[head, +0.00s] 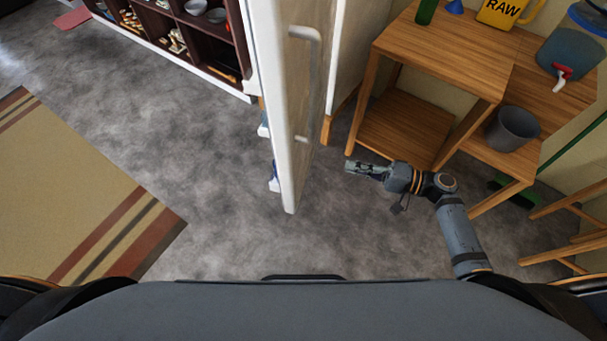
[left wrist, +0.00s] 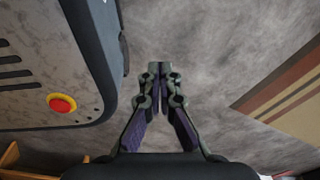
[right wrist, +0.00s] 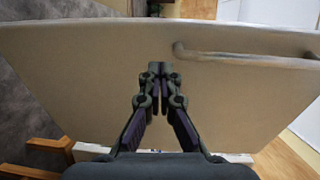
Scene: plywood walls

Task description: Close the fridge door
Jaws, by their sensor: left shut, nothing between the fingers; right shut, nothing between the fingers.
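The white fridge door (head: 293,120) stands open in the head view, seen nearly edge-on, with its handle (head: 312,70) on the side toward my right arm. My right gripper (head: 352,167) is shut and empty, to the right of the door's near lower end with a gap of floor between them in the head view. In the right wrist view the outer door face (right wrist: 90,80) fills the picture in front of the shut fingers (right wrist: 160,68), and the handle (right wrist: 245,58) is right of them. My left gripper (left wrist: 160,68) is shut and empty above the floor; the head view does not show it.
A dark shelf (head: 185,35) is at the back left. A striped rug (head: 75,190) lies on the open floor at left.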

